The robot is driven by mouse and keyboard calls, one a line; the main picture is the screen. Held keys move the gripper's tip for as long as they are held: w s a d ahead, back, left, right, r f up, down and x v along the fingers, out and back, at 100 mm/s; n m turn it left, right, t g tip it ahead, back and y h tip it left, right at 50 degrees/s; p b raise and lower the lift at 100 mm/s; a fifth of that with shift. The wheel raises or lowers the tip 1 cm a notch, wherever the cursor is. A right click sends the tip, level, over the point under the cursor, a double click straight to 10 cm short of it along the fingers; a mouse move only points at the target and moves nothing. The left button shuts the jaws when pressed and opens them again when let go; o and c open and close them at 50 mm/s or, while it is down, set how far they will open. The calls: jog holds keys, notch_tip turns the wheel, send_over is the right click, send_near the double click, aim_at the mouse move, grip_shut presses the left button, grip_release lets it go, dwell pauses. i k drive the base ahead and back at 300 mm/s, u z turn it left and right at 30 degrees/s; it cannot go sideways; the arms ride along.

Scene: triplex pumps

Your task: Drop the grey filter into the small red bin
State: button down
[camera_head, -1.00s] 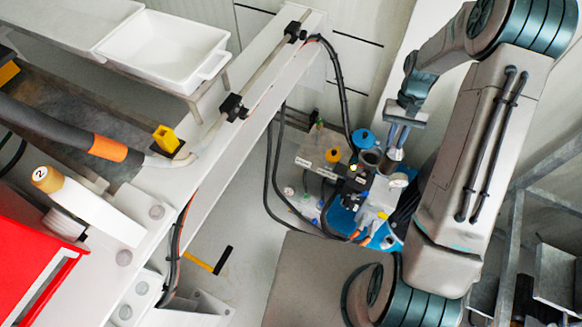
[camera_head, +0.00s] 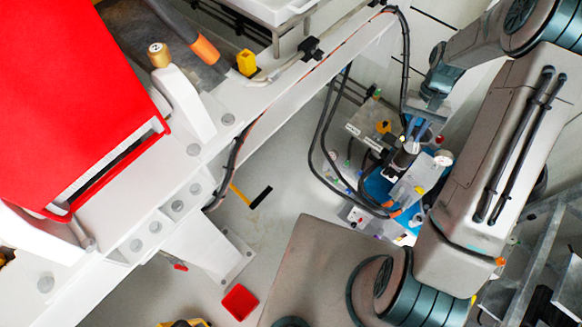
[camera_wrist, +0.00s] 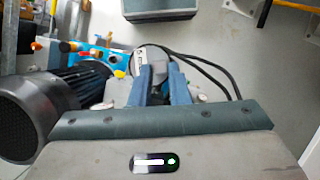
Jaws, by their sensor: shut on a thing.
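My gripper (camera_head: 415,127) hangs at the end of my arm at the right of the head view. It is shut on the grey filter (camera_head: 404,158), a dark grey cylinder below the fingers, in front of the blue pump area. In the wrist view, my gripper (camera_wrist: 161,68) has its two blue fingers close together around a grey rounded body (camera_wrist: 153,52), partly hidden by them. The small red bin (camera_head: 239,302) is an open square box on the floor at the bottom of the head view, far left of and apart from my gripper.
A white machine frame (camera_head: 200,190) with a large red cover (camera_head: 70,90) fills the left. Black hoses (camera_head: 325,140) loop near the pump parts. A yellow-handled hammer (camera_head: 255,197) lies on the floor. A dark motor (camera_wrist: 45,110) shows at left in the wrist view.

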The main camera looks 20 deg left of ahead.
aim_at(245, 299)
jog(key=u, duration=1.1)
jog(key=k, duration=0.55)
jog(key=u, duration=1.75)
